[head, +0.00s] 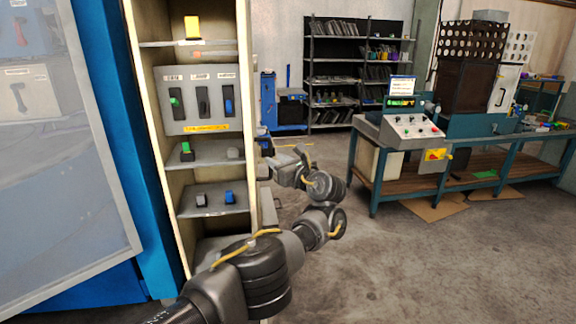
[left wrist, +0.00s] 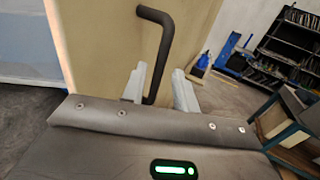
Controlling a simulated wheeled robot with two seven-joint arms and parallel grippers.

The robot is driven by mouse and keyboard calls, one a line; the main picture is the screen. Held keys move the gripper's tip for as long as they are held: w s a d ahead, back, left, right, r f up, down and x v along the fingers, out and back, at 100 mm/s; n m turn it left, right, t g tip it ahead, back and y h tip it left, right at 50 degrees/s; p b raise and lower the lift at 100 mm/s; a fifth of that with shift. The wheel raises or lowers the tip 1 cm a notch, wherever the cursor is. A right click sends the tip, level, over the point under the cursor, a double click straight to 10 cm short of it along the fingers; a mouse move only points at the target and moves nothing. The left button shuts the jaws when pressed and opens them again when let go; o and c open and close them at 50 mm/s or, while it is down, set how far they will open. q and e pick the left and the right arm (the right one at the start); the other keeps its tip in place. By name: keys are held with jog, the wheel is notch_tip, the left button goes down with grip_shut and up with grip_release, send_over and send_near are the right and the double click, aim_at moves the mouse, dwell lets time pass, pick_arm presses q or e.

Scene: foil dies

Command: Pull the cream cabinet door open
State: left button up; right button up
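The cream cabinet (head: 187,55) stands at the left of the head view with its shelved inside in plain sight. A narrow cream panel (head: 244,90), seen nearly edge-on at its right side, looks like the door, standing open. In the left wrist view the cream door face (left wrist: 110,40) fills the upper middle and carries a dark bar handle (left wrist: 155,50). My left gripper (head: 272,166) is just right of the panel. Its pale fingers (left wrist: 160,90) stand apart on either side of the handle's lower part, with a gap on the right. My right gripper is out of view.
A blue frame with a translucent panel (head: 60,170) stands left of the cabinet. Switches sit on the cabinet shelves. A dark shelf rack (head: 350,65) is at the back, and a workbench with a control box (head: 408,130) at the right. Open floor (head: 400,260) lies between.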

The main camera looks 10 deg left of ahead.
pick_arm(q)
jog(key=v, duration=0.6)
jog(key=shift+s+d, duration=0.2)
jog(key=shift+s, duration=0.05)
jog(key=shift+r, duration=0.1)
